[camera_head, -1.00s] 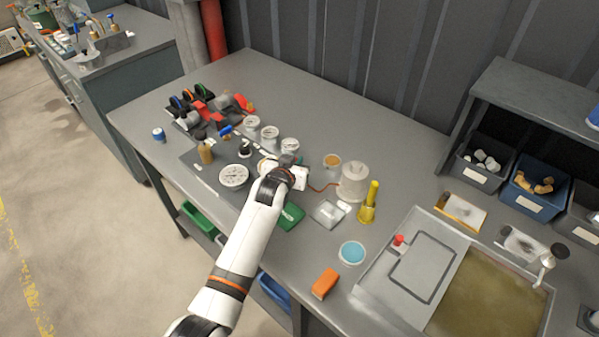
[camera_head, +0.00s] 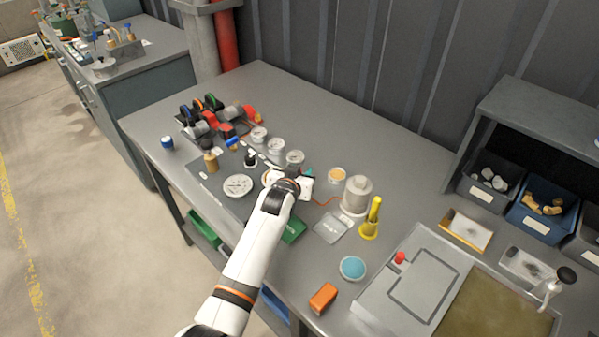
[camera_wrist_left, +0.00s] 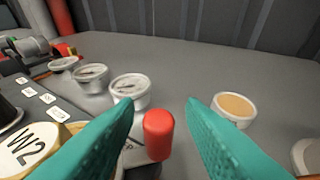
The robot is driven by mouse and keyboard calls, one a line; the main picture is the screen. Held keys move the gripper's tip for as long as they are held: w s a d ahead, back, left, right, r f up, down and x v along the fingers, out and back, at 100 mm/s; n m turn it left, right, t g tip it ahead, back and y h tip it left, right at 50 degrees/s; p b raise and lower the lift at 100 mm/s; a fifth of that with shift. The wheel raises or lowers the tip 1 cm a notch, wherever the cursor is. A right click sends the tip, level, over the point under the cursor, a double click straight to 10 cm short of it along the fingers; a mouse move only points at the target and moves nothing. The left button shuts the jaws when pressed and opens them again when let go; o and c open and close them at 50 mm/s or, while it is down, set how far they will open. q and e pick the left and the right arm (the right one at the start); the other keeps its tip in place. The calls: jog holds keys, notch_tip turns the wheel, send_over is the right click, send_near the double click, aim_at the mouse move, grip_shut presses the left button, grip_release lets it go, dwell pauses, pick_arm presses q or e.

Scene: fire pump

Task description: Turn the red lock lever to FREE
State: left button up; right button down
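The red lever tip (camera_wrist_left: 158,135), a rounded red knob, stands upright between the teal fingers of my left gripper (camera_wrist_left: 162,108) in the left wrist view. The fingers are open, with a gap showing on both sides of the red knob. In the head view my left gripper (camera_head: 309,172) is over the dark panel on the bench, and my wrist hides the red lever there. My right gripper is not in view.
Gauges (camera_head: 294,158) stand behind my left gripper. A grey-white cylinder (camera_head: 356,192) and a yellow bell-shaped tool (camera_head: 371,220) are to its right. Red and dark valve parts (camera_head: 228,130) lie at the left. The back right of the bench (camera_head: 400,150) is clear.

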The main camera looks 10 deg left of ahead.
pick_arm(q)
jog(key=shift+s, duration=0.1)
jog(key=v, duration=1.1)
jog(key=shift+s+r, duration=0.2)
jog(key=shift+s, duration=0.15)
